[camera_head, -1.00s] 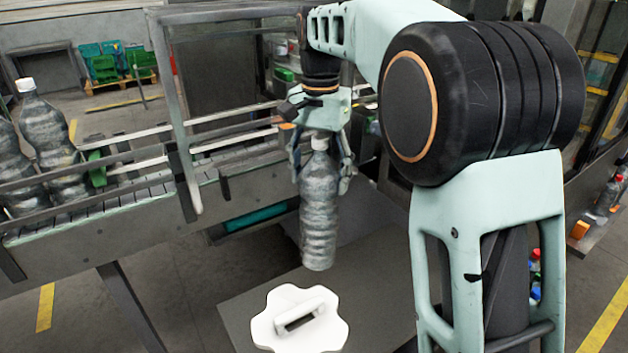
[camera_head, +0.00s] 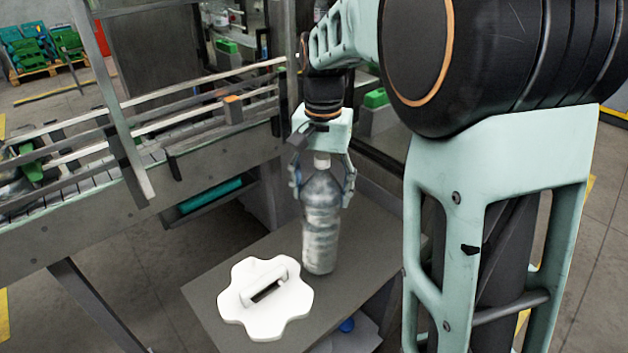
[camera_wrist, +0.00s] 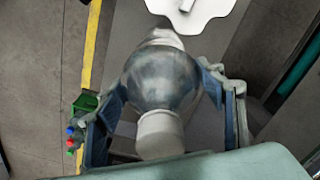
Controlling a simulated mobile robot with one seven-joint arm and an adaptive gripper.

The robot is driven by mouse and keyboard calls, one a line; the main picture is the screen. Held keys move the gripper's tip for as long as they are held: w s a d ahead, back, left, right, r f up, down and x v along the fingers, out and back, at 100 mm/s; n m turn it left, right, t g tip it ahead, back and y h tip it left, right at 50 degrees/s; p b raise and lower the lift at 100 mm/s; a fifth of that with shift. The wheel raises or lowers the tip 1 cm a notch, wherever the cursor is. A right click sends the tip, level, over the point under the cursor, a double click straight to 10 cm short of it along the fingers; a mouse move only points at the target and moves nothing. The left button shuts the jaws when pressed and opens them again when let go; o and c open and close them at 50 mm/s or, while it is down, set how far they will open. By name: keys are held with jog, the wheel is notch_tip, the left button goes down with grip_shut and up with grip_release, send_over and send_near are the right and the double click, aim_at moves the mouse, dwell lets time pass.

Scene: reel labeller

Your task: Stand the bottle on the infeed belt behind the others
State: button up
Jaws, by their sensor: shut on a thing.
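A clear ribbed bottle with a white cap (camera_head: 321,222) is held upright by my gripper (camera_head: 322,185), whose fingers close on its upper part. In the head view its base is over the grey table; I cannot tell whether it touches. In the wrist view the bottle (camera_wrist: 162,80) sits between the two fingers (camera_wrist: 165,95), cap toward the camera. The infeed belt (camera_head: 100,180) runs behind rails at the left of the head view.
A grey table (camera_head: 205,290) carries a white lobed plate with a handle (camera_head: 262,298), close left of the bottle. Metal guide rails (camera_head: 180,95) and a slanted post (camera_head: 120,110) border the belt. Small coloured-cap bottles (camera_wrist: 72,140) show at the wrist view's left.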

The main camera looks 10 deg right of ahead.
jog(key=shift+d+f, duration=0.1)
jog(key=shift+f, duration=1.5)
jog(key=o, duration=1.8)
jog(key=shift+s+f, duration=0.1)
jog(key=shift+f, duration=0.05)
jog(key=shift+c, duration=0.2)
jog(key=o, duration=0.3)
jog(key=shift+o, duration=0.2)
